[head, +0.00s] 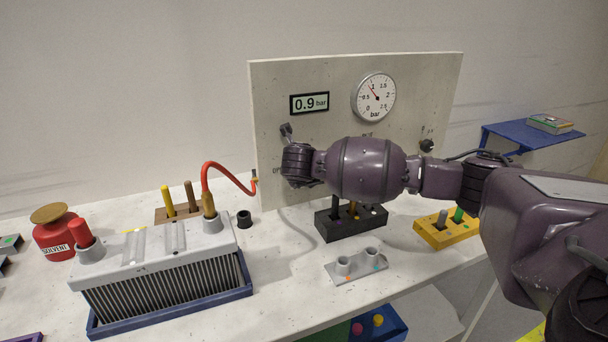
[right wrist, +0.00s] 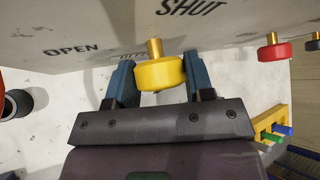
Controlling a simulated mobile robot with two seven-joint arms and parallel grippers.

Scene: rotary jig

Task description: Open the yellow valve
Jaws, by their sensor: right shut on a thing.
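The yellow valve (right wrist: 158,74) is a round knob on a brass stem that comes out of the panel, seen in the right wrist view. My right gripper (head: 287,132) has a blue finger on each side of the knob and is shut on it. In the head view my gripper and arm hide the yellow valve. The panel (head: 275,90) stands upright, with OPEN lettered left of the valve and SHUT to its upper right in the wrist view. My left gripper is not in view.
A red knob (right wrist: 275,50) and a dark knob (right wrist: 313,43) sit right of the valve. A finned radiator block (head: 165,290) with a red hose (head: 232,174), a red solvent can (head: 62,238), a black holder (head: 350,226) and a yellow holder (head: 432,233) stand on the bench.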

